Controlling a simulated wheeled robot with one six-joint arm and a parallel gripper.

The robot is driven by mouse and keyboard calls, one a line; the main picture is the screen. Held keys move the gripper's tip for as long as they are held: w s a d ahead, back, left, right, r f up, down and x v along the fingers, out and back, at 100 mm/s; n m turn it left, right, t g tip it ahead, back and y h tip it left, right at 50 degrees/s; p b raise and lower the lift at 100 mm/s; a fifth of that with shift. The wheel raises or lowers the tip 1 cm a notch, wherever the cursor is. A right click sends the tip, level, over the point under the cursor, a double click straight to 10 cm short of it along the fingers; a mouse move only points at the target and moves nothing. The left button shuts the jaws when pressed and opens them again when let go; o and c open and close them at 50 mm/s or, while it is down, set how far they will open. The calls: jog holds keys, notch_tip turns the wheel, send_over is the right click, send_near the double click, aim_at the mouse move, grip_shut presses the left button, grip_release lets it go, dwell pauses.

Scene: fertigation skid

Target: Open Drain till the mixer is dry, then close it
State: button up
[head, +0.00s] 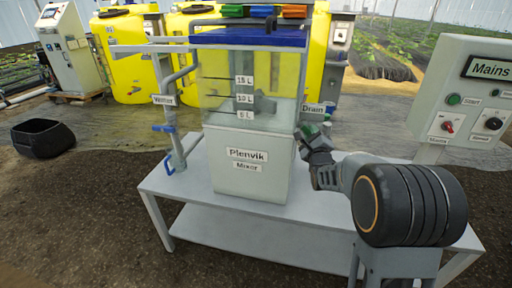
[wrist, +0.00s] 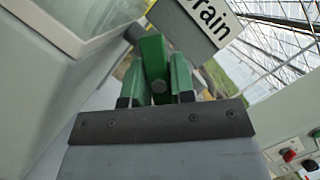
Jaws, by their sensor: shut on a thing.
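The mixer (head: 247,175) is a white body marked "Plenvik Mixer" with a clear upper part (head: 215,90) and 15 L, 10 L and 5 L marks. I cannot tell the liquid level for sure. The Drain label (head: 313,108) is at the mixer's right side; in the wrist view the label (wrist: 208,22) is partly cut off. My gripper (head: 308,138) is at the valve under that label. In the wrist view my gripper (wrist: 158,92) is shut on the green drain handle (wrist: 153,58). The handle's far end and the outlet are mostly hidden.
The mixer stands on a grey table (head: 180,195). A "Water" label (head: 164,100) and blue-handled valves (head: 164,128) are on the left pipe. A Mains panel (head: 470,100) stands at the right. Yellow tanks (head: 128,55) are behind, and a black bin (head: 43,138) is at the left.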

jog(key=m+b, duration=0.1)
jog(key=m+h+b, duration=0.1)
jog(key=m+b, duration=0.1)
jog(key=m+t+h+b, duration=0.1)
jog(key=m, duration=0.1)
jog(key=shift+f+b, duration=0.35)
jog(key=m+h+b, duration=0.1)
jog(key=m+b, duration=0.1)
jog(key=m+h+b, duration=0.1)
jog(key=m+b, duration=0.1)
jog(key=m, duration=0.1)
jog(key=shift+h+b, duration=0.3)
jog(key=shift+b, duration=0.05)
jog(key=m+h+b, duration=0.1)
jog(key=m+b, duration=0.2)
jog(key=shift+m+h, duration=0.3)
jog(key=shift+m, duration=0.1)
jog(key=shift+r+m+h+b, duration=0.35)
jog(key=shift+m+b, duration=0.1)
jog(key=shift+m, duration=0.35)
jog(key=o, duration=0.9)
